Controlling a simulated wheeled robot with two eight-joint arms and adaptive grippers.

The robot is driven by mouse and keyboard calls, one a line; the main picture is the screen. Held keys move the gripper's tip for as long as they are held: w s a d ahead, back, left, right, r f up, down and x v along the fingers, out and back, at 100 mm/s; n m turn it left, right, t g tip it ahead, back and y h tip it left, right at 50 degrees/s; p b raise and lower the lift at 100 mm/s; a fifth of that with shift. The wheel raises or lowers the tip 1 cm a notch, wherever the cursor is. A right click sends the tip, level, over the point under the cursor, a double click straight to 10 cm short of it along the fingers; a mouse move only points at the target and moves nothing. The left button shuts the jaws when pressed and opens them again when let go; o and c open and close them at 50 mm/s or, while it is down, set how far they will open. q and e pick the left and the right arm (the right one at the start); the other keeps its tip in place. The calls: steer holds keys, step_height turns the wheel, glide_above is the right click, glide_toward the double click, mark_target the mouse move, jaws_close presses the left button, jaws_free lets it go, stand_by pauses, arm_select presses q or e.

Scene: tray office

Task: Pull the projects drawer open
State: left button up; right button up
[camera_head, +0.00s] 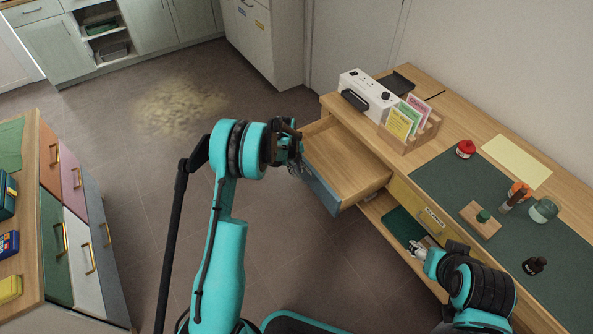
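A wooden drawer with a blue front (322,187) stands pulled out from the desk, and its inside looks empty. My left gripper (296,164) is at the far end of this drawer's front; its fingers are dark and small, and I cannot tell whether they grip anything. A yellow-fronted drawer (408,203) with a small label sits to the right, closed. No label is readable, so I cannot tell which is the projects drawer. My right gripper (417,249) is by the lower part of the yellow drawer, over a low shelf; its finger state is unclear.
The desk (455,112) holds a white box device (367,93), a card rack (410,128), a red-lidded pot (466,149), stamps and a dark mat (450,180). A cabinet with coloured drawers (78,230) stands at the left.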

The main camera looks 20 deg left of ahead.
arm_select(q)
step_height(320, 180, up, 11)
steer(key=s+a, duration=0.1)
steer(key=shift+s, duration=0.3)
steer(key=shift+a, duration=0.1)
steer(key=s+d+r+n+t, duration=0.1)
steer(key=s+d+r+n, duration=0.2)
steer(key=s+r+n, duration=0.4)
steer(key=s+d+r+n+t, duration=0.2)
steer(key=s+d+r+n, duration=0.1)
steer(key=s+r+n, duration=0.45)
steer(key=s+d+r+n+t+y, duration=0.1)
steer(key=s+d+n+t, duration=0.1)
steer(key=s+n, duration=0.9)
steer(key=s, duration=0.5)
steer(key=shift+d+t, duration=0.3)
